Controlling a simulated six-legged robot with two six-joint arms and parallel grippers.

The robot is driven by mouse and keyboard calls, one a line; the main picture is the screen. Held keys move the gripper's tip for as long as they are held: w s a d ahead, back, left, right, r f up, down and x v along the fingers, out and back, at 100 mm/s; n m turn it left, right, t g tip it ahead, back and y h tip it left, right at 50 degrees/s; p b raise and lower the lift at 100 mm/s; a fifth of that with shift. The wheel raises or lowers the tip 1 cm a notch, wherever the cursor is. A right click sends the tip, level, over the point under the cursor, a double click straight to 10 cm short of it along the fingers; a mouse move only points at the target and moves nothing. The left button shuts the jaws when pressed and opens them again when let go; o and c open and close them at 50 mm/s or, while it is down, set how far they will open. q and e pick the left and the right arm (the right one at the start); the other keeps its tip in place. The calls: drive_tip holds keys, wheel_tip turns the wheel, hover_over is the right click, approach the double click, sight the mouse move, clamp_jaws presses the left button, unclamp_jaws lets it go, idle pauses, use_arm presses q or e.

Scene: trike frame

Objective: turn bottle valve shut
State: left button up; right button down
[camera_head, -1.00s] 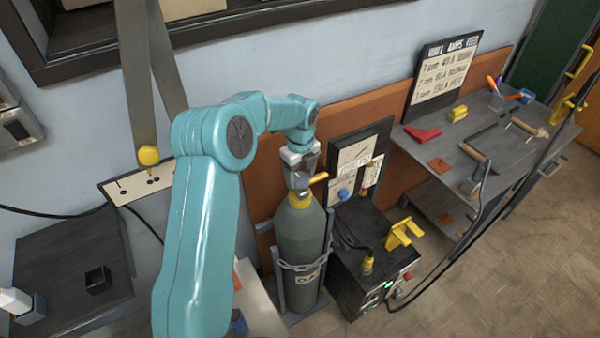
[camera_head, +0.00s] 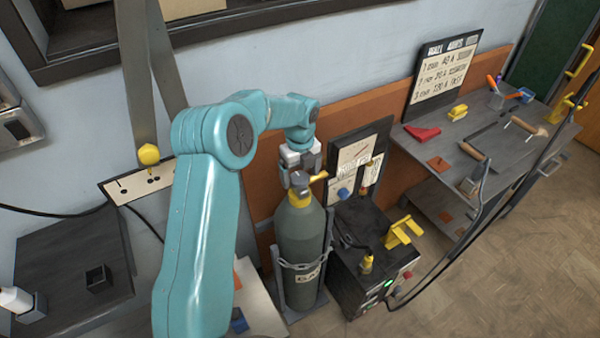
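The grey-green gas bottle (camera_head: 299,238) stands upright in a metal holder beside the black welding machine. At its top is the valve, with a yellow collar (camera_head: 299,199) and a yellow handle or outlet (camera_head: 318,177) pointing right. My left arm comes in from the left, and my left gripper (camera_head: 299,178) is right over the bottle top, at the valve. The fingers are small and overlap the valve, so I cannot tell if they are shut on it. My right gripper is not in view.
The black welding machine (camera_head: 357,280) with a yellow bracket (camera_head: 402,232) stands close right of the bottle. A workbench (camera_head: 520,165) with hand tools and a sign board (camera_head: 445,72) is further right. A dark table (camera_head: 70,255) is at the left. Open floor lies at lower right.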

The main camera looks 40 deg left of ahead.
sight(300, 177)
use_arm(q)
wheel_tip(300, 177, up, 16)
drive_tip(key=shift+r, duration=0.15)
idle(0.5)
idle(0.4)
